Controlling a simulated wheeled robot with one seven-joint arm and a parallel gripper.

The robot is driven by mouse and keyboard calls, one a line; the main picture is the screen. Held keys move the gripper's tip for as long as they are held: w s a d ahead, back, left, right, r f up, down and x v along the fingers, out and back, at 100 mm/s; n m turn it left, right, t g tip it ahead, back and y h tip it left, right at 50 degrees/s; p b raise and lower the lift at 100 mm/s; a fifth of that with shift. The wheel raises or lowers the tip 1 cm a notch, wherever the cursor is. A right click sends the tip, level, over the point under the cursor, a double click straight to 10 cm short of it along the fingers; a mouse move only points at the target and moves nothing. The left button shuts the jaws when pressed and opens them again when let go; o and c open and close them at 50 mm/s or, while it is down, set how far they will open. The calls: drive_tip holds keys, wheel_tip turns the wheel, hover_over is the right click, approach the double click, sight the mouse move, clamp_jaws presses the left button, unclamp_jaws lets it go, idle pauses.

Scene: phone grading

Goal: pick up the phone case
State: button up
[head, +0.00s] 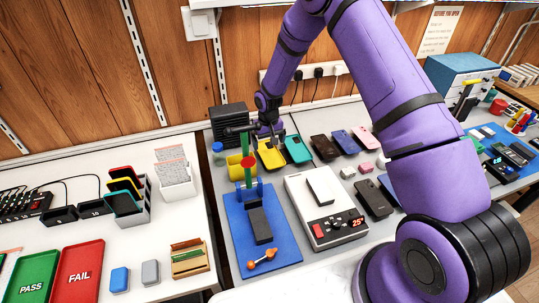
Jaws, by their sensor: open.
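Several phone cases lie in a row at the back of the grey bench: a yellow case (270,156), a teal case (297,150), a dark brown case (325,148), a blue case (345,142) and a pink case (364,136). Which one the task means I cannot tell. My gripper (260,138) is open, just above and behind the yellow case in the picture. It hides part of that case's far edge. I see nothing between the fingers; whether they touch the case is too small to tell.
A dark ribbed box (228,121) stands behind. My arm covers the bench's right middle.

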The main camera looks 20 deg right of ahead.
sight(270, 154)
drive_tip(key=f, duration=0.5)
drive_tip(key=shift+d, duration=0.2)
drive_tip(key=c, duration=0.8)
drive_tip(key=shift+o, duration=0.2)
drive_tip(key=shift+r, duration=0.1)
